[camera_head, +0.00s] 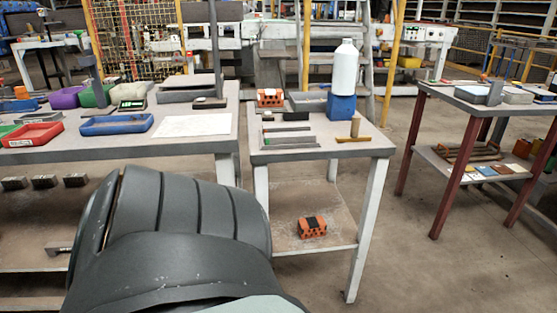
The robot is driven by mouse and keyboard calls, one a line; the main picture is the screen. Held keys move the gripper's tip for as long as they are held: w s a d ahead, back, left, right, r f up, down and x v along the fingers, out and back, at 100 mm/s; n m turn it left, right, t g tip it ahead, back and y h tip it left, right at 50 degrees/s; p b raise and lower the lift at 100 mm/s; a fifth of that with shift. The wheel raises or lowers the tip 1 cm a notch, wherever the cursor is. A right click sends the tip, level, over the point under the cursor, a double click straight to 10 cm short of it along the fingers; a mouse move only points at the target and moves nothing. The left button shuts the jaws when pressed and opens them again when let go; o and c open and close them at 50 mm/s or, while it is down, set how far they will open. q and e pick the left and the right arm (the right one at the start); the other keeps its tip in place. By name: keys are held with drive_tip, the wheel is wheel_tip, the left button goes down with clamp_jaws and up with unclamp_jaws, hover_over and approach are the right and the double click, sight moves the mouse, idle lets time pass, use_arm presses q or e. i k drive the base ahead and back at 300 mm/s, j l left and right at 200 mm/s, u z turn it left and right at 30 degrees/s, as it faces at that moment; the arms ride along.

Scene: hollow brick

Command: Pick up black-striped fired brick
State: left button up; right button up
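An orange hollow brick with a black band across its top (312,226) lies on the lower shelf of the middle table, with dark holes in its side. Another orange brick with holes (270,98) sits on the top of the same table, near its back left; whether it has a black stripe is too small to tell. Neither gripper is in view. A large dark grey ribbed part of my own body fills the lower left and hides part of the shelf's left side.
The middle table (372,145) holds a white bottle (344,66) on a blue block (341,107), with grey bars and a wooden-handled tool. A left table (100,150) carries trays. A red-legged table (465,105) stands right. Floor between the middle and right tables is clear.

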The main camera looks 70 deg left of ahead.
sight(308, 228)
drive_tip(key=u, duration=1.95)
drive_tip(key=l+u, duration=0.4)
drive_tip(key=i+l+u, duration=0.1)
drive_tip(key=u, duration=0.3)
drive_tip(key=l+u, duration=0.2)
drive_tip(key=l, duration=0.4)
drive_tip(key=k+l+u, duration=0.2)
drive_tip(key=l, duration=1)
drive_tip(key=k+l+u, duration=0.1)
drive_tip(key=l, duration=0.45)
drive_tip(key=k+l, duration=0.1)
drive_tip(key=l, duration=0.5)
drive_tip(key=l+u, duration=0.1)
drive_tip(key=l, duration=0.45)
drive_tip(key=k, duration=0.05)
